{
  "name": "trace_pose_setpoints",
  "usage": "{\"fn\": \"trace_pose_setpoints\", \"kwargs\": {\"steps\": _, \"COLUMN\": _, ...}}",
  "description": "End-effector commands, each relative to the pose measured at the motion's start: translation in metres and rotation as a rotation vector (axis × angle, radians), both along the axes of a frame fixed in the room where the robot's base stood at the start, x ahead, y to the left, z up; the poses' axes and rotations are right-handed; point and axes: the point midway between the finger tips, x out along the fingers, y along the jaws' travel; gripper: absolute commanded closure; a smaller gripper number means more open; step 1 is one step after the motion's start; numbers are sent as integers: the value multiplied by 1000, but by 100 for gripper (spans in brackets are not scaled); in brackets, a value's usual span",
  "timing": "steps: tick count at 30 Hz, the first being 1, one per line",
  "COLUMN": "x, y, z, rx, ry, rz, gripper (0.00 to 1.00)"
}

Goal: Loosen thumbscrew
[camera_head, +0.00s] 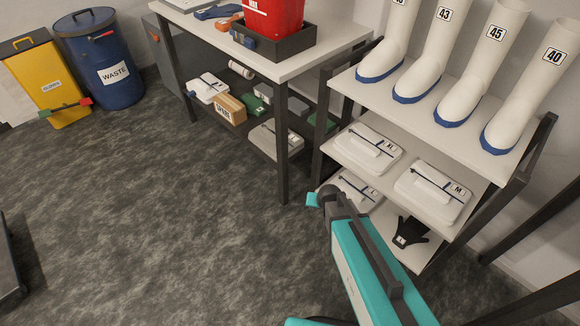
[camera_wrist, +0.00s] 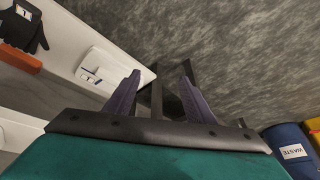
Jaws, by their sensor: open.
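I cannot make out a thumbscrew in either view. My gripper (camera_wrist: 160,72) shows in the wrist view with its two dark purple fingers spread apart and nothing between them. Beyond the fingers are grey floor and the dark frame of a rack or bench. In the head view my turquoise arm reaches up from the bottom, in front of the shelf rack. My gripper's fingers cannot be made out there.
A shelf rack (camera_head: 455,102) at right holds white boots (camera_head: 494,75) and packed white bundles (camera_head: 432,190). A bench (camera_head: 335,38) bears a red container (camera_head: 272,15) in a dark tray. A blue waste drum (camera_head: 98,58) and yellow bin (camera_head: 45,75) stand back left. The left-centre floor is clear.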

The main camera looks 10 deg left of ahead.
Motion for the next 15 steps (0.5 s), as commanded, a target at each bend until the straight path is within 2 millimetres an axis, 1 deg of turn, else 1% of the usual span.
{"fn": "trace_pose_setpoints", "kwargs": {"steps": 1, "x": -25, "y": -29, "z": -11, "rx": -29, "ry": 69, "rz": -15, "gripper": 51}}
{"fn": "trace_pose_setpoints", "kwargs": {"steps": 2, "x": -39, "y": -43, "z": -19, "rx": -45, "ry": 109, "rz": -21, "gripper": 51}}
{"fn": "trace_pose_setpoints", "kwargs": {"steps": 3, "x": -58, "y": -61, "z": -28, "rx": -64, "ry": 163, "rz": -28, "gripper": 51}}
{"fn": "trace_pose_setpoints", "kwargs": {"steps": 5, "x": -88, "y": -86, "z": -39, "rx": -87, "ry": 245, "rz": -38, "gripper": 51}}
{"fn": "trace_pose_setpoints", "kwargs": {"steps": 6, "x": -109, "y": -102, "z": -45, "rx": -100, "ry": 302, "rz": -42, "gripper": 51}}
{"fn": "trace_pose_setpoints", "kwargs": {"steps": 8, "x": -141, "y": -123, "z": -53, "rx": -116, "ry": 385, "rz": -50, "gripper": 51}}
{"fn": "trace_pose_setpoints", "kwargs": {"steps": 9, "x": -163, "y": -137, "z": -57, "rx": -124, "ry": 443, "rz": -54, "gripper": 51}}
{"fn": "trace_pose_setpoints", "kwargs": {"steps": 11, "x": -197, "y": -154, "z": -60, "rx": -130, "ry": 528, "rz": -59, "gripper": 51}}
{"fn": "trace_pose_setpoints", "kwargs": {"steps": 12, "x": -218, "y": -164, "z": -62, "rx": -131, "ry": 582, "rz": -61, "gripper": 51}}
{"fn": "trace_pose_setpoints", "kwargs": {"steps": 15, "x": -267, "y": -182, "z": -61, "rx": -126, "ry": 705, "rz": -63, "gripper": 51}}
